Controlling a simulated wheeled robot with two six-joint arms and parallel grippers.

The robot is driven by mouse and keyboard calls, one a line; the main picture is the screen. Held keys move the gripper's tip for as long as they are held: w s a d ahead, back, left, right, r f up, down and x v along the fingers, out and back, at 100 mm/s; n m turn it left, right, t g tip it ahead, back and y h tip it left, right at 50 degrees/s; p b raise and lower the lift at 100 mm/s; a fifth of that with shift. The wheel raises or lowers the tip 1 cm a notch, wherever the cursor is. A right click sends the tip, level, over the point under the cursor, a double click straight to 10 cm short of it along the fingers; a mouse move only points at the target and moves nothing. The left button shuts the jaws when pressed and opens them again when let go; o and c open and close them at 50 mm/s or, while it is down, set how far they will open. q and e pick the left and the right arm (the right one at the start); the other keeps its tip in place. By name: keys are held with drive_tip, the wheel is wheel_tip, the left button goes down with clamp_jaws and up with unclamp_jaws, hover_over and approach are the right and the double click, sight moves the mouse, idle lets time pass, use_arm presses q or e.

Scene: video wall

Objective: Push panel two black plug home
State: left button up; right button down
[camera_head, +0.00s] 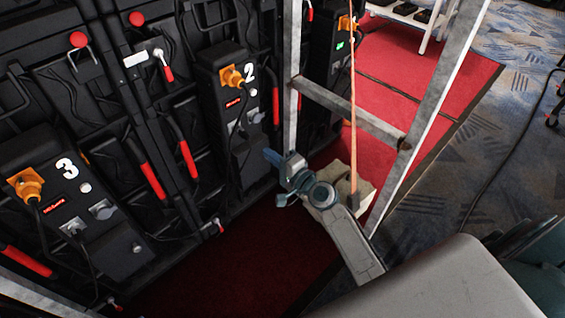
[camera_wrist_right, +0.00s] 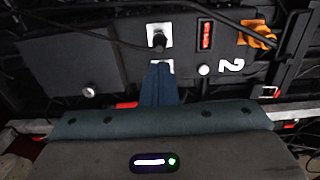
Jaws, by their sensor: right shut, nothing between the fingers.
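Panel two's box (camera_head: 225,92) carries a white 2 on the video wall, and it also shows turned sideways in the right wrist view (camera_wrist_right: 185,80). Its black plug (camera_wrist_right: 157,40) stands in a pale socket; how deep it sits I cannot tell. In the head view the plug is small and dark (camera_head: 236,127). A second pale socket (camera_wrist_right: 161,66) is partly covered by my fingertips. My right gripper (camera_head: 271,156) is shut and empty, its blue fingers pointing at the wall, below and right of the plug in the head view. My left gripper is out of view.
An orange connector (camera_head: 232,76) with a cable sits on panel two's box. A grey metal frame (camera_head: 350,112) stands close beside my right arm. Panel three's box (camera_head: 70,205) is at the left. Red carpet (camera_head: 235,255) lies clear below.

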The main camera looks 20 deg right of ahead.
sight(249, 137)
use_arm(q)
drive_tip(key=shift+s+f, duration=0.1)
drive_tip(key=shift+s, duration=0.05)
use_arm(e)
drive_tip(key=x, duration=0.6)
drive_tip(key=shift+w+a, duration=0.1)
drive_tip(key=shift+w, duration=0.2)
